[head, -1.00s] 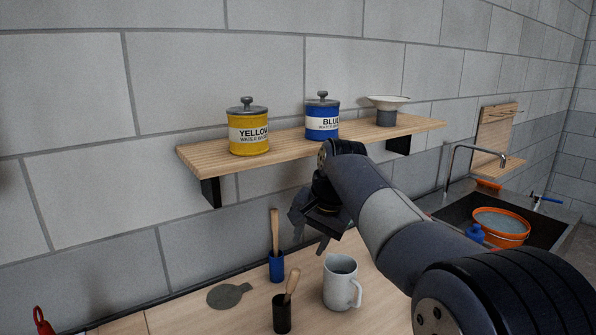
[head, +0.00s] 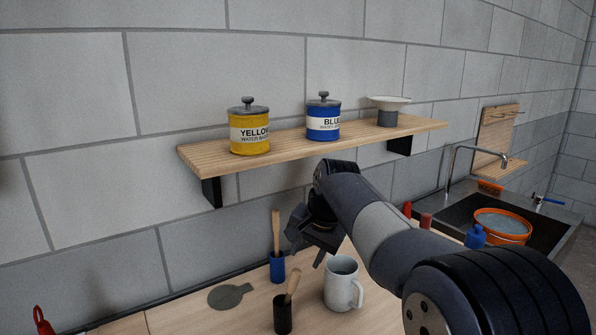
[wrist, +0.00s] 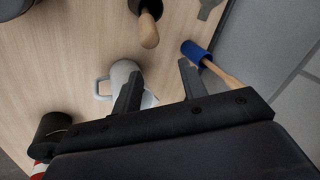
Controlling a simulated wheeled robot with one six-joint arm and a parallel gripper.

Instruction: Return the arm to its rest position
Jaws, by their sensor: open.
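A white mug (head: 340,284), a black holder (head: 283,314) with a wooden handle, and a blue holder (head: 277,266) with another handle stand on the counter close by. Above is a wooden shelf (head: 290,140) with a yellow tin (head: 249,130) and a blue tin (head: 323,120). An orange bucket (head: 502,228) is in the sink.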

